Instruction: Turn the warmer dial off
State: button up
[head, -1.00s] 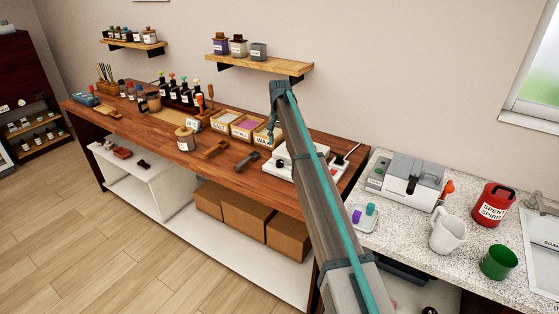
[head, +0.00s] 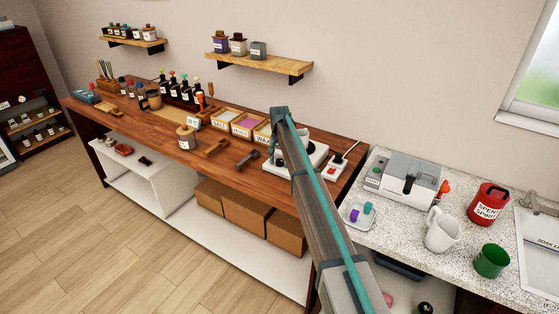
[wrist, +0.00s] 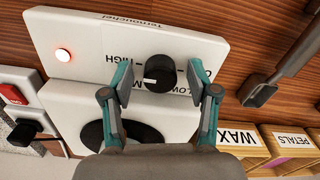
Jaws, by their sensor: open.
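The warmer (wrist: 185,45) is a white unit with a black dial (wrist: 158,72) on its front panel. The dial's white mark faces left and slightly down in the wrist view, towards a partly covered label beginning with M. HIGH and LOW labels show; another label starting with O is cut off by a finger. An orange-red light (wrist: 63,55) glows on the panel. My gripper (wrist: 158,80) is open, with one finger on each side of the dial and gaps between. In the head view the warmer (head: 314,163) is partly hidden by my arm.
A power strip (wrist: 15,97) with a red switch and black plug lies beside the warmer. A dark-handled tool (wrist: 262,92) lies on the wooden bench on the other side. WAX (wrist: 238,138) and PETALS (wrist: 290,138) boxes stand close by. A dark round plate (wrist: 90,135) is partly covered by my gripper.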

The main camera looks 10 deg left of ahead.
jog(key=shift+c, duration=0.4)
grip_shut()
